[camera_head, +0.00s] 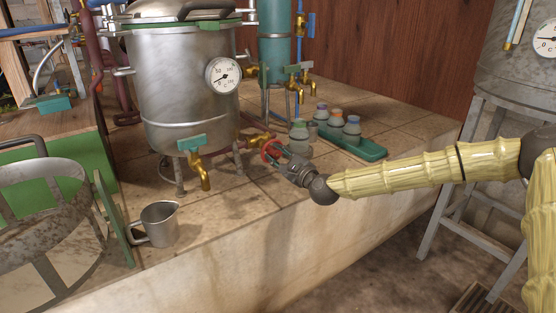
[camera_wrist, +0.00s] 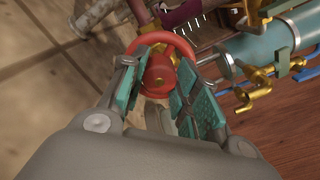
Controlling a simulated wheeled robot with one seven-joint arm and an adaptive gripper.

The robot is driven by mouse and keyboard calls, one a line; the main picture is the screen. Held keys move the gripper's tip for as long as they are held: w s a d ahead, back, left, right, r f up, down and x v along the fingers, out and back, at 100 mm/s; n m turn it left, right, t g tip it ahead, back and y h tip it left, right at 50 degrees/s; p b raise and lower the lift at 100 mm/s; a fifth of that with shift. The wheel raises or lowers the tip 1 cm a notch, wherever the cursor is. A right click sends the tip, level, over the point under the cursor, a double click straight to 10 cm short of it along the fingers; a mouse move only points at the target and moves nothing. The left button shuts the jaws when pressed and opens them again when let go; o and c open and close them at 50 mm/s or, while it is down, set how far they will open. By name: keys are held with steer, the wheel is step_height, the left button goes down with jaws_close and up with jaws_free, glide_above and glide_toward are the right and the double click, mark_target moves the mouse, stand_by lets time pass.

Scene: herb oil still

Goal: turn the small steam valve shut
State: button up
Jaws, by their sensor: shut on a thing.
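The small steam valve has a red handwheel (camera_head: 268,150) on a brass pipe low at the right of the steel still (camera_head: 180,95). In the wrist view the red wheel (camera_wrist: 188,48) is close in front of my gripper (camera_wrist: 161,82), with its hub between the two teal-padded fingers. My gripper (camera_head: 277,157) reaches in from the right and is shut on the wheel. The fingers and gripper body hide part of the wheel in both views.
A teal tray (camera_head: 372,152) with several small bottles stands close behind my gripper. A brass tap with a teal handle (camera_head: 192,142) is on the still's front. A metal mug (camera_head: 160,226) stands near the counter's front edge. The tiles right of the mug are clear.

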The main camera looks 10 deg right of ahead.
steer(key=shift+m, duration=0.3)
steer(key=o, duration=1)
steer(key=v, duration=1.2)
